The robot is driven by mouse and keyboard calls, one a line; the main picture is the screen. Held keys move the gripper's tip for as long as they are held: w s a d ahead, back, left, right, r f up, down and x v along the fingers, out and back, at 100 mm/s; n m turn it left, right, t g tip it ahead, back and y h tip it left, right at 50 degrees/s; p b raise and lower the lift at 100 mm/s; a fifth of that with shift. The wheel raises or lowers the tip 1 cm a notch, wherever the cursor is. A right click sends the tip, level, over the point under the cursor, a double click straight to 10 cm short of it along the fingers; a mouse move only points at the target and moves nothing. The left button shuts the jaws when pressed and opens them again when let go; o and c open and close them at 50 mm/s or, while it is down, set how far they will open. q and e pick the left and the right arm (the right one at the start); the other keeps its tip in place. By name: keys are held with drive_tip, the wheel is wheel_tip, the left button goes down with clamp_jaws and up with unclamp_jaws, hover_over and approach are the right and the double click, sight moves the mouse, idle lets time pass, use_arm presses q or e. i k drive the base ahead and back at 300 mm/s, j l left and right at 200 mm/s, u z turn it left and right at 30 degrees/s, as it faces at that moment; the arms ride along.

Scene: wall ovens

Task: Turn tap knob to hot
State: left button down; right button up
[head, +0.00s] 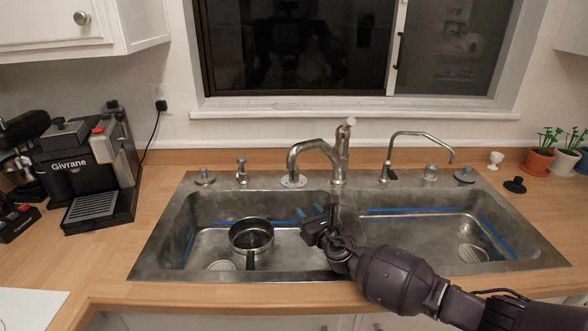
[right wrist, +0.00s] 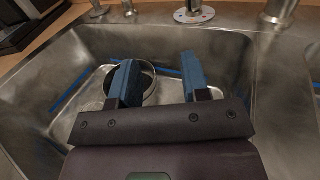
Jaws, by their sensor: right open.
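The metal tap (head: 338,160) stands behind the sink's divider, its curved spout reaching left. A small round dial with red and blue marks (head: 292,181) sits on the sink's back ledge, partly hidden behind the spout's end. It also shows at the top of the right wrist view (right wrist: 194,15), with a metal post on it. My left gripper is not in view.
A dark-handled pan (head: 251,238) lies in the left basin. A second, thinner spout (head: 420,134) and several metal fittings line the ledge. A coffee machine (head: 88,165) stands left, potted plants (head: 538,160) right. The window sill (head: 350,108) is behind.

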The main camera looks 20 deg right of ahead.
sight(293, 174)
drive_tip(key=k+l+u, duration=0.2)
drive_tip(key=l+u, duration=0.2)
drive_tip(key=l, duration=0.3)
drive_tip(key=k+l+u, duration=0.35)
drive_tip(key=l, duration=0.3)
drive_tip(key=k+l+u, duration=0.4)
drive_tip(key=l, duration=0.15)
drive_tip(key=k+l+u, duration=0.4)
drive_tip(key=i, duration=1)
